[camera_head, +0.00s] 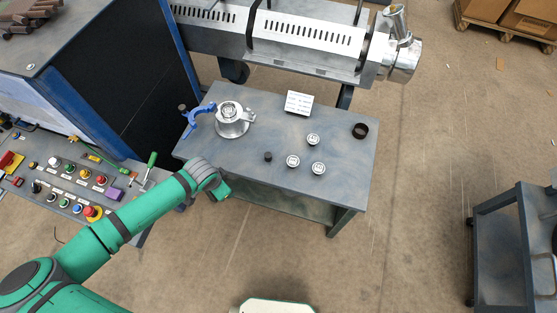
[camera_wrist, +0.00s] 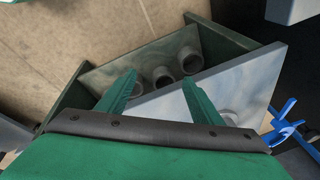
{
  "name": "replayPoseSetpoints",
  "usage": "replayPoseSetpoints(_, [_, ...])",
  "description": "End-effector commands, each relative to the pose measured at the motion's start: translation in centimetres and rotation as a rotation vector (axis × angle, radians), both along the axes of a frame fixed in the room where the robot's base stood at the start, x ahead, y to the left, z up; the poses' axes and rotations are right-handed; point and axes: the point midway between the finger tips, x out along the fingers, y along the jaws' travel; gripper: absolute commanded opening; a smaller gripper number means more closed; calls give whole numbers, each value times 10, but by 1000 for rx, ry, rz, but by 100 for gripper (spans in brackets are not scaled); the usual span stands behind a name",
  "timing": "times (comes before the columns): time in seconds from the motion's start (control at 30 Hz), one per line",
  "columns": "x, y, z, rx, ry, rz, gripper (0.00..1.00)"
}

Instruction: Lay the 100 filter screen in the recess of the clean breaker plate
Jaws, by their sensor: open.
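Three small round pieces with pale, marked tops lie on the grey table: one farther back (camera_head: 313,139), one at left (camera_head: 292,161) and one at right (camera_head: 318,168). Their markings are too small to read, so I cannot tell which is the 100 filter screen. A metal flanged part (camera_head: 232,128) stands at the table's left with a marked round top. I cannot tell which piece is the clean breaker plate. My gripper (camera_wrist: 160,88) is open and empty, by the table's front left edge. None of the round pieces shows in the wrist view.
The table (camera_head: 345,185) also holds a blue clamp (camera_head: 197,119), a white card (camera_head: 298,103), a small black knob (camera_head: 268,156) and a dark ring (camera_head: 360,131). Grey cylinders (camera_wrist: 190,62) sit below the tabletop. A control panel (camera_head: 75,185) stands left; the extruder (camera_head: 310,38) is behind.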

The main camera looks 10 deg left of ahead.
Motion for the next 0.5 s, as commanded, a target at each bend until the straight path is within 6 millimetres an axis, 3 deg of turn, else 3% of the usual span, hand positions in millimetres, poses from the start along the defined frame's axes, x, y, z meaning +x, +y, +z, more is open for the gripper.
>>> replayPoseSetpoints(0.03, [21, -15, 7, 7, 14, -24, 60])
replayPoseSetpoints(0.2, [75, -66, 35, 27, 83, -79, 60])
replayPoseSetpoints(0.33, [107, -117, 58, 31, 139, -127, 60])
replayPoseSetpoints(0.5, [130, -182, 86, 30, 208, -189, 60])
